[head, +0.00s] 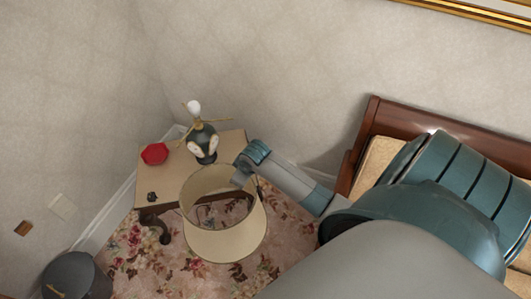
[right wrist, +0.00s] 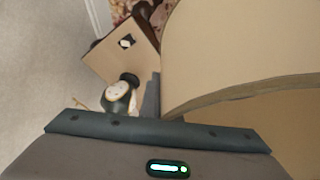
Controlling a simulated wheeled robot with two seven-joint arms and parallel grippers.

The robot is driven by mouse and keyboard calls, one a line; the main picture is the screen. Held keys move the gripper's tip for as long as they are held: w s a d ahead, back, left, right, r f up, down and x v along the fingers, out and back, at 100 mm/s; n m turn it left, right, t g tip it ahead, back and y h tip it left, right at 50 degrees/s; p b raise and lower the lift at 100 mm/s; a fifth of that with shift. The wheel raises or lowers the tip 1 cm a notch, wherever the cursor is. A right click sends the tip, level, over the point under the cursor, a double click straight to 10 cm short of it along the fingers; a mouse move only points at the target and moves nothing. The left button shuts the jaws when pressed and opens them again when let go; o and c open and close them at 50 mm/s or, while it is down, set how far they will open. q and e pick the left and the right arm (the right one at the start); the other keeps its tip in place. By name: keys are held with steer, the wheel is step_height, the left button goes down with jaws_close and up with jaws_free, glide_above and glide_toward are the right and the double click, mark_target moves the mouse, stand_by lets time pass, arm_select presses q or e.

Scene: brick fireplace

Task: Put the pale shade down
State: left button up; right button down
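The pale shade (head: 226,240) is a cream, open-ended cone held in the air in front of the small table, with floral carpet behind it in the head view. My right gripper (head: 243,174) is at the shade's upper rim on its right side and appears shut on its wall. In the right wrist view the shade (right wrist: 235,45) fills the upper right, and a dark finger of my right gripper (right wrist: 158,97) lies against its edge. The lamp base (head: 204,142), dark with pale panels and a bare bulb, stands upright on the table. My left gripper is not in view.
The small table (head: 180,170) also carries a red polygonal box (head: 154,153) and a small black object (head: 152,196). A wooden-framed seat (head: 362,135) stands at right. A dark bin (head: 78,278) is at lower left. Patterned carpet (head: 135,250) lies open around the table's front.

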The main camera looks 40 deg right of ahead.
steer(key=a+r+n+y, duration=0.2)
steer(key=a+r+n, duration=0.2)
steer(key=a+r, duration=0.55)
arm_select(q)
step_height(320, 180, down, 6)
steer(key=b, duration=0.5)
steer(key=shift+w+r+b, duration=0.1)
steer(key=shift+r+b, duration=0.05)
steer(key=shift+b, duration=0.2)
arm_select(e)
steer(key=s+a+r+n+y, duration=0.1)
steer(key=s+a+r+n, duration=0.1)
steer(key=s+a, duration=0.4)
steer(key=shift+s+a+r+n+g, duration=0.35)
steer(key=shift+s+r, duration=0.4)
steer(key=shift+s, duration=0.35)
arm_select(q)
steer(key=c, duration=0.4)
arm_select(e)
steer(key=shift+d, duration=0.15)
